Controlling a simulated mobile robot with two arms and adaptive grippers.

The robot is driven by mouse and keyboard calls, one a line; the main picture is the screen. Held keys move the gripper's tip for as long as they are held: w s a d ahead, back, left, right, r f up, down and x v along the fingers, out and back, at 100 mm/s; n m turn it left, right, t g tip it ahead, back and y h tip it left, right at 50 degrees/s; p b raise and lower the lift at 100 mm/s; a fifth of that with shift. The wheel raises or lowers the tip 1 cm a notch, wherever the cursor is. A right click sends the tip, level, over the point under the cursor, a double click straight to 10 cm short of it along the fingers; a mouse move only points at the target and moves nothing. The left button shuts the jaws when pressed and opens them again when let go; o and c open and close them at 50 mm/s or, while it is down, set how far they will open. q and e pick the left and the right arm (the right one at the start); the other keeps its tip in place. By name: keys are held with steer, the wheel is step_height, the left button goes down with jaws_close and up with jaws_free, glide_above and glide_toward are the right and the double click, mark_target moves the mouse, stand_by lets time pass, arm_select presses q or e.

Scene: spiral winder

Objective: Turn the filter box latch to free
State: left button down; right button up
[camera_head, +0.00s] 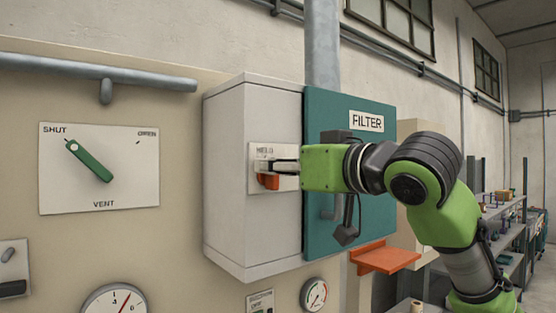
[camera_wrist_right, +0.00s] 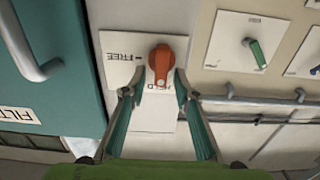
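The orange filter box latch (camera_head: 268,182) sits on a white plate (camera_head: 257,160) on the side of the pale filter box (camera_head: 235,210). In the right wrist view the latch (camera_wrist_right: 163,62) stands beside the word FREE with an arrow; a partly covered label is below it. My right gripper (camera_head: 276,168) comes in from the right and is at the latch. In the wrist view its two fingers (camera_wrist_right: 158,82) are apart, one on each side of the latch's lower end. The right finger looks close to the latch; contact is unclear. My left gripper is not in view.
The teal filter door (camera_head: 378,140) stands just right of the latch, with a handle (camera_wrist_right: 40,62). A green pointer dial (camera_head: 90,160) is on the left panel. A grey pipe (camera_head: 90,70), gauges (camera_head: 314,294) and an orange shelf (camera_head: 384,258) are nearby.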

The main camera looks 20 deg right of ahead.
steer(key=shift+s, duration=0.1)
jaws_close()
steer(key=shift+m, duration=0.3)
steer(key=m+b, duration=0.3)
steer(key=m, duration=0.2)
steer(key=d+f+m+b, duration=0.1)
steer(key=m+b, duration=0.2)
steer(key=m, duration=0.3)
steer(key=f+m+b, duration=0.1)
steer(key=m+b, duration=0.3)
steer(key=m, duration=0.2)
steer(key=shift+w+d, duration=0.35)
steer(key=shift+m, duration=0.3)
